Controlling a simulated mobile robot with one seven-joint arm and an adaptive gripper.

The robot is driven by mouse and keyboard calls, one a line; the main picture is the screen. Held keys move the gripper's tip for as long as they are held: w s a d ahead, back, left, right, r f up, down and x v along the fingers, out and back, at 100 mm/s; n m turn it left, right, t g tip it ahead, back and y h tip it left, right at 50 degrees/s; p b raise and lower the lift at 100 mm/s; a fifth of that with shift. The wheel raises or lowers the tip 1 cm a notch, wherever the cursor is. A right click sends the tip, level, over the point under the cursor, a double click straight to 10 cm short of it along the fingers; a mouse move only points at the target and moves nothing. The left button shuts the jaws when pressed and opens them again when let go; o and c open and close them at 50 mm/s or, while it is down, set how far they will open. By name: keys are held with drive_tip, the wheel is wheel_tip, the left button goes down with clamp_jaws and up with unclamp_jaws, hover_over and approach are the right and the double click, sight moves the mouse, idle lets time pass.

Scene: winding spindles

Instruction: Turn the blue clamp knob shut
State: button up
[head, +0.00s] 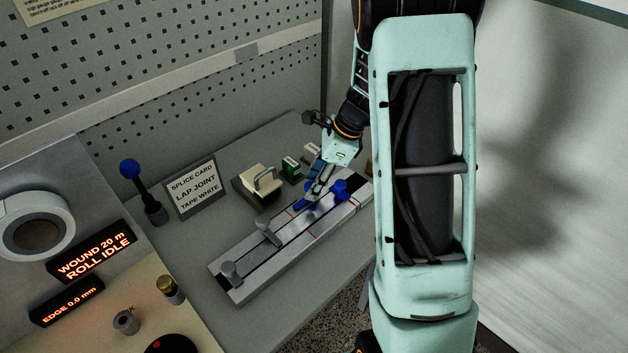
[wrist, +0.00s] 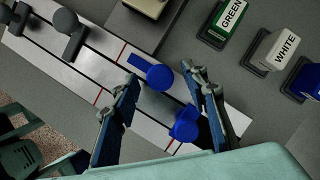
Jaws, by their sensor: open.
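In the wrist view a round blue knob (wrist: 159,77) with a short stub to its upper left stands over the pale splicing track (wrist: 92,70). A second blue round part (wrist: 185,125) is close by, lower right. I cannot tell how far the clamp is turned. My gripper (wrist: 163,102) is open, its blue-padded fingers on either side of these blue parts, with gaps showing. In the head view my gripper (head: 312,194) reaches down to the track's far half, beside the blue knob (head: 340,187). Contact cannot be seen there.
Grey clamps (head: 265,229) stand on the near half of the track. A cream block with a handle (head: 259,184), a green-labelled box (head: 291,168), a splice card sign (head: 191,187) and a blue-topped lever (head: 130,169) stand behind. A white-labelled box (wrist: 275,51) shows in the wrist view.

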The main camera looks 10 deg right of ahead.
clamp_jaws()
drive_tip(key=shift+d+n, duration=0.1)
drive_tip(key=shift+n, duration=0.2)
drive_tip(key=n, duration=0.1)
drive_tip(key=n+g, duration=0.1)
drive_tip(key=n, duration=0.1)
drive_tip(key=n+g, duration=0.1)
drive_tip(key=shift+w+n+p, duration=0.25)
drive_tip(key=shift+n+p, duration=0.05)
drive_tip(key=shift+p, duration=0.05)
drive_tip(key=n+g, duration=0.1)
drive_tip(key=n, duration=0.2)
drive_tip(key=shift+w+n+h, duration=0.1)
drive_tip(key=shift+n+h, duration=0.2)
drive_tip(key=n, duration=0.2)
drive_tip(key=n+g+h, duration=0.1)
drive_tip(key=n, duration=0.1)
drive_tip(key=shift+w+a+n+g+p, duration=0.15)
drive_tip(key=shift+a+n+g+p, duration=0.05)
drive_tip(key=shift+n+g+p, duration=0.1)
drive_tip(key=shift+a+n+g+h, duration=0.15)
drive_tip(key=shift+n+h, duration=0.25)
drive_tip(key=shift+n, duration=0.75)
drive_tip(key=shift+n+g+h, duration=0.25)
drive_tip(key=shift+n+h, duration=0.15)
drive_tip(key=shift+n, duration=0.75)
